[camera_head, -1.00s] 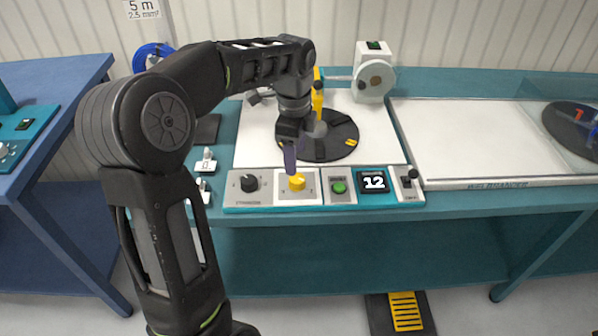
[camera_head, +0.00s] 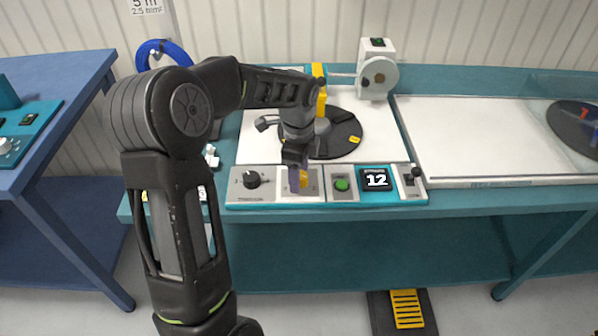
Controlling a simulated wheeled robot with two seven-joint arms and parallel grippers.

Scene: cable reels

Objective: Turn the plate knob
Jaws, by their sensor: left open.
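The yellow plate knob (camera_head: 304,181) sits on a white square of the control panel, between a black knob (camera_head: 251,180) and a green button (camera_head: 342,184). My left gripper (camera_head: 296,183) points down at the yellow knob and partly covers it. Its jaws are open. I cannot tell whether a finger touches the knob. The round black plate (camera_head: 340,140) lies behind, partly hidden by my left gripper and wrist. My right gripper is not in view.
A blue cable coil (camera_head: 178,50) hangs behind my left arm. A white machine head (camera_head: 377,75) stands at the back. The white surface at right is mostly clear.

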